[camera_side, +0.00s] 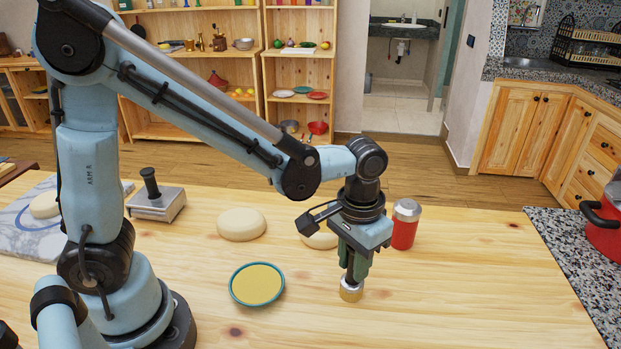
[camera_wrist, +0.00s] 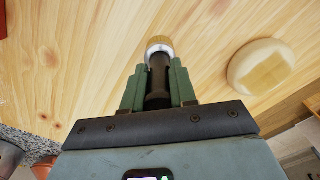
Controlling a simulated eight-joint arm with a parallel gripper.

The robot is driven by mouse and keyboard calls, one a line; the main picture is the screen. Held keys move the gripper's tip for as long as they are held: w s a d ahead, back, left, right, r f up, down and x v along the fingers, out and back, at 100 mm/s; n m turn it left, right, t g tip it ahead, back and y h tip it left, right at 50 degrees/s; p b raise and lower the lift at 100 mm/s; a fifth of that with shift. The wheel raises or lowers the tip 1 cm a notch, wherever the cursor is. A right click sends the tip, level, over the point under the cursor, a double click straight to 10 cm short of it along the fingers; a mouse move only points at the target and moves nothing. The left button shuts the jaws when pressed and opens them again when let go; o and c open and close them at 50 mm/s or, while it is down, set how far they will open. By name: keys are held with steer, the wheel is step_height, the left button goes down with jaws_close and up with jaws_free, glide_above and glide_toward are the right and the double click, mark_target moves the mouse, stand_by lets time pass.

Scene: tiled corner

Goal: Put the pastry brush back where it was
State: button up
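The pastry brush (camera_side: 351,290) is in my gripper (camera_side: 356,270), upright with its head pointing down. In the wrist view the green fingers of my gripper (camera_wrist: 159,88) close on both sides of the dark handle, and the brush head (camera_wrist: 158,47) shows pale with a metallic band beyond them. The head is at or just above the wooden table; I cannot tell if it touches. A teal-rimmed round dish (camera_side: 233,293) with a yellow filling lies left of the brush, apart from it.
Pale dough rounds (camera_side: 241,224) lie behind the dish, one partly hidden by my wrist. A red shaker (camera_side: 404,226) stands close behind my gripper. A metal press (camera_side: 157,203) and marble slab (camera_side: 22,246) are at left. The front right of the table is clear.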

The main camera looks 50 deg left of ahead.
steer(key=o, duration=0.4)
step_height(320, 180, up, 12)
steer(key=shift+a+r, duration=0.1)
steer(key=shift+r, duration=0.05)
steer(key=shift+s+a, duration=0.15)
steer(key=shift+a, duration=0.2)
steer(key=shift+s+a+f+t, duration=0.7)
steer(key=shift+a+t, duration=0.5)
steer(key=shift+a, duration=0.6)
steer(key=shift+s+a+f+t, duration=0.65)
steer(key=shift+a+t, duration=0.55)
steer(key=shift+a, duration=0.6)
steer(key=shift+s+a+f+t, duration=0.7)
steer(key=shift+a+t, duration=0.5)
steer(key=shift+a, duration=0.6)
